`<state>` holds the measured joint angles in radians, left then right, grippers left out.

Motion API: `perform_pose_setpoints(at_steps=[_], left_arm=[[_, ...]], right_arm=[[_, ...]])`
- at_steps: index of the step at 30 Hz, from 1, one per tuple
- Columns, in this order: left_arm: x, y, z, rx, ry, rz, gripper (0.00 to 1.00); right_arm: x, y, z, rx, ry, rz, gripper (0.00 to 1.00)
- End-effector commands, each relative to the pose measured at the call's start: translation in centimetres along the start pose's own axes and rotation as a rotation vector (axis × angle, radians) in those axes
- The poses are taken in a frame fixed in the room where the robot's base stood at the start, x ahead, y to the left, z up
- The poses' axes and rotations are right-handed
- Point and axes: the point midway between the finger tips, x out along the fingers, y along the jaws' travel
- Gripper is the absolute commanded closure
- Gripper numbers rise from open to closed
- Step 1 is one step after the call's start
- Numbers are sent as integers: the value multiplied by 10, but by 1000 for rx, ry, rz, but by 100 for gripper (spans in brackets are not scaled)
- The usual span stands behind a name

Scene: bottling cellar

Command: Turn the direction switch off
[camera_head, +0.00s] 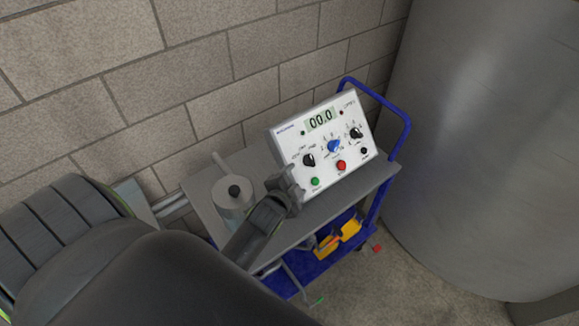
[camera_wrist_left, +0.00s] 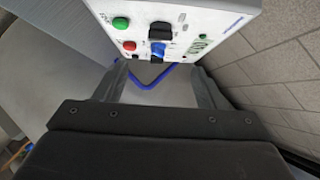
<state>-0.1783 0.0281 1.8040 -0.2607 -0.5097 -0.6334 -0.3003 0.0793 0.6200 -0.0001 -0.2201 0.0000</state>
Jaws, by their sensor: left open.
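The direction switch (camera_head: 309,160) is a black knob at the left of a white control panel (camera_head: 328,178), with small lettering around it. Which mark it points to is too small to tell. In the left wrist view the black switch (camera_wrist_left: 160,31) shows ahead of the fingers, on the panel's face. My left gripper (camera_head: 289,184) is just in front of the panel's lower left corner, below and left of the switch. In the left wrist view its two fingers (camera_wrist_left: 158,84) are apart with nothing between them. My right gripper is not in view.
The panel also has a display reading 00.0 (camera_head: 321,119), a blue knob (camera_head: 334,146), another black knob (camera_head: 355,133), a red button (camera_head: 341,165) and a green button (camera_head: 315,182). It stands on a blue-framed cart beside a grey canister (camera_head: 226,200). A large tank (camera_head: 480,150) stands right.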

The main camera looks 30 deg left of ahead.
Motion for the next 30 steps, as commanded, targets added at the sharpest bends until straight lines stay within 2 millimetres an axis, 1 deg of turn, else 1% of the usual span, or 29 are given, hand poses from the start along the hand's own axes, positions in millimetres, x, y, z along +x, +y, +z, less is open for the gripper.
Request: perform_pose_setpoints(at_steps=[1, 4, 10, 15, 30], left_arm=[[-8, 1, 0, -2, 0, -1, 36], [-20, 1, 1, -2, 0, 0, 36], [-34, 0, 0, -1, 0, -1, 36], [-37, 0, 0, 1, 1, -1, 36], [-37, 0, 0, 0, 0, -1, 36]], right_arm=[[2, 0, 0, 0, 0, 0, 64], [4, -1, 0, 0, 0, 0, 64], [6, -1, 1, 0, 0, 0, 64], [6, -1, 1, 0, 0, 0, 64], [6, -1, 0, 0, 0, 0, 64]])
